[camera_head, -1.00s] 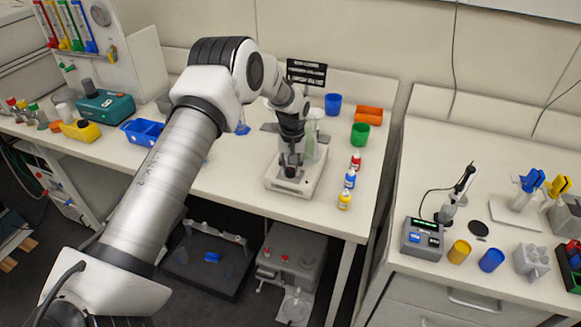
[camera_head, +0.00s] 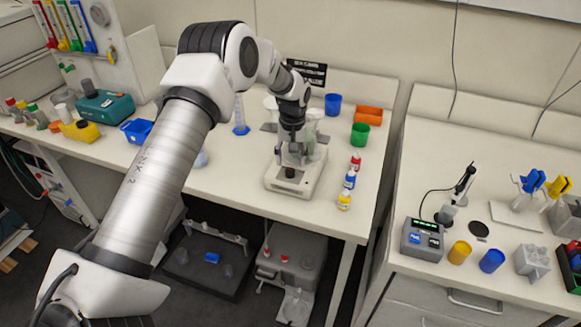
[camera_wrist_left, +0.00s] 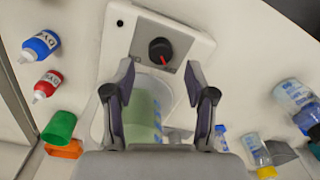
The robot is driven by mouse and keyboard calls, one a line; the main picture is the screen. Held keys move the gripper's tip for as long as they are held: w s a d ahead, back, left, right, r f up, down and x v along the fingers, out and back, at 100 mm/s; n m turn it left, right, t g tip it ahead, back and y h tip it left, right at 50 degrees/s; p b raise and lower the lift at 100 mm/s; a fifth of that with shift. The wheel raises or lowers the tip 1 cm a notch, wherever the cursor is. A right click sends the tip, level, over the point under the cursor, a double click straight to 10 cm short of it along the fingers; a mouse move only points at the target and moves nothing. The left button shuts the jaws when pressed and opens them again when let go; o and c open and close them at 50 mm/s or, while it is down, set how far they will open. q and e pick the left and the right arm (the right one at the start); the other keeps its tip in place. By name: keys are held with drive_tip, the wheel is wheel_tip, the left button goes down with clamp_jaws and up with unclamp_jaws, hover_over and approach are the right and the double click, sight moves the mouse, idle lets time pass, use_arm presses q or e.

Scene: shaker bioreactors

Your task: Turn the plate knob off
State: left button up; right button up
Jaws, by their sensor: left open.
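The plate knob (camera_wrist_left: 160,50) is round and black with a red line on its face. It sits on the front panel of a white plate device (camera_wrist_left: 196,44), and the knob also shows in the head view (camera_head: 290,172). My left gripper (camera_wrist_left: 160,77) is open and empty. Its two fingertips are apart, with the knob showing just beyond the gap between them. In the head view the left gripper (camera_head: 294,154) hangs above the device's front and looks clear of the knob. A vessel with pale green contents (camera_wrist_left: 143,116) stands on the device, partly hidden by the gripper.
Small red (camera_head: 356,162), blue (camera_head: 350,179) and yellow (camera_head: 344,200) bottles stand right of the device. A green cup (camera_head: 360,134) and a blue cup (camera_head: 333,104) are behind them. Bench surface is bare in front of the device.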

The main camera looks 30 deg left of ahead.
sight(292, 170)
use_arm(q)
wheel_tip(292, 170, up, 8)
drive_tip(key=shift+d+f, duration=0.1)
idle(0.4)
